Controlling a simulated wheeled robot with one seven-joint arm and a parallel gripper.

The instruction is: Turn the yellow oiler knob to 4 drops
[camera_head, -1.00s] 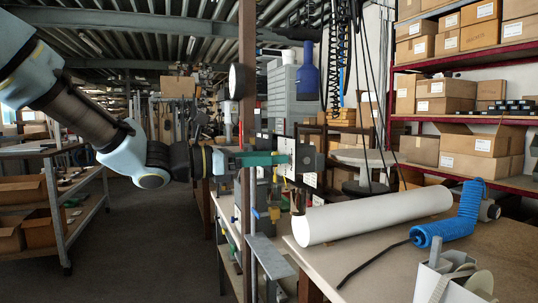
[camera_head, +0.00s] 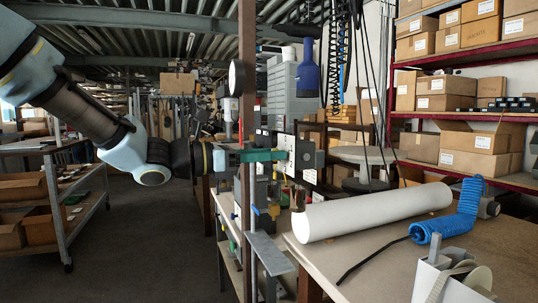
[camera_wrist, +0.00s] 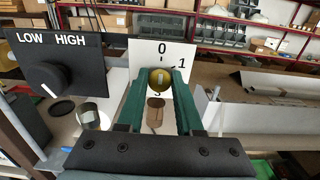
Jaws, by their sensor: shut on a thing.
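The yellow oiler knob (camera_wrist: 160,79) sits between the tips of my gripper's green fingers in the wrist view. A pale mark shows on its face. Behind it is a white dial plate (camera_wrist: 144,50) with 0 above the knob, 1 to its upper right and a partly covered 3 below. The other numbers are hidden by the fingers, so the 4 cannot be seen. My gripper (camera_head: 284,155) is shut on the knob. In the head view its green fingers reach right to the plate, and the knob is too small to make out.
A black panel (camera_wrist: 85,52) marked LOW and HIGH, with a black knob (camera_wrist: 52,85), stands left of the dial. A brown post (camera_head: 247,80) rises close to my gripper in the head view. A white roll (camera_head: 375,212) and blue coiled hose (camera_head: 450,220) lie on the bench.

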